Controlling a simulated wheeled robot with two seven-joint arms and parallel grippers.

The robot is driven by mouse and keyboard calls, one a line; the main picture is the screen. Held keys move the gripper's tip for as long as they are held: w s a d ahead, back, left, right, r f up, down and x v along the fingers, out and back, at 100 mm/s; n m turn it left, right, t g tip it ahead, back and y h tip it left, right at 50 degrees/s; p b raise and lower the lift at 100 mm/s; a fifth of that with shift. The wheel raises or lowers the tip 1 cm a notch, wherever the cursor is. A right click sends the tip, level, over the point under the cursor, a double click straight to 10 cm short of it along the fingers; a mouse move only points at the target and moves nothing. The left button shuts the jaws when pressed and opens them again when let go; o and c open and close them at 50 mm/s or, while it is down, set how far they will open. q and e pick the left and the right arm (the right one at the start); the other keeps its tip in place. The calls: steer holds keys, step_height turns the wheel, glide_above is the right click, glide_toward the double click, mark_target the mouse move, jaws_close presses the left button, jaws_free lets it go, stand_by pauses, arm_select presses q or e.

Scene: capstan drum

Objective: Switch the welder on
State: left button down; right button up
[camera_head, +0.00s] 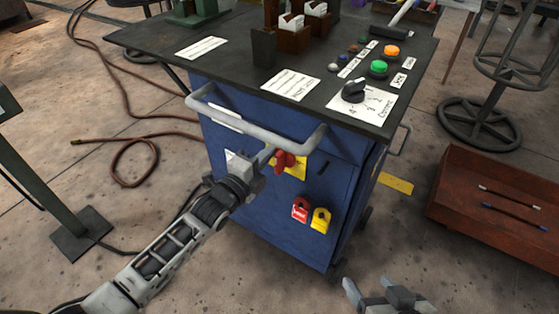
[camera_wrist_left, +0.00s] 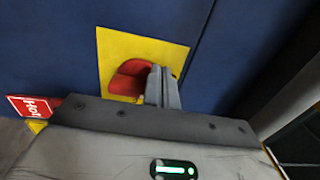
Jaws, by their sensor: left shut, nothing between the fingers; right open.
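The welder is a blue cabinet (camera_head: 240,165) with a dark top (camera_head: 222,65). On its front is a red rotary switch (camera_head: 284,160) on a yellow plate (camera_head: 300,170). In the left wrist view the red switch (camera_wrist_left: 131,77) shows on the yellow plate (camera_wrist_left: 150,45), partly hidden by my fingers. My left gripper (camera_head: 267,155) is shut and empty, its fingertips (camera_wrist_left: 163,86) right beside the switch; I cannot tell whether they touch it. My right gripper (camera_head: 373,290) is open and empty, low at the bottom right, away from the cabinet.
A grey handle bar (camera_head: 255,127) juts out above the switch. A red tag (camera_head: 301,210) and a yellow tag (camera_head: 320,220) hang below it. The top carries a black knob (camera_head: 353,91), a green button (camera_head: 379,67) and an orange button (camera_head: 391,51). A red-brown tray (camera_head: 480,220) lies at right.

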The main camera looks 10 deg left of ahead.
stand_by(0.4)
arm_select(q)
steer(key=shift+r, duration=0.1)
steer(key=shift+s+d+r+p, duration=0.1)
steer(key=shift+d+p, duration=0.15)
steer(key=shift+p, duration=0.1)
steer(key=shift+r, duration=0.1)
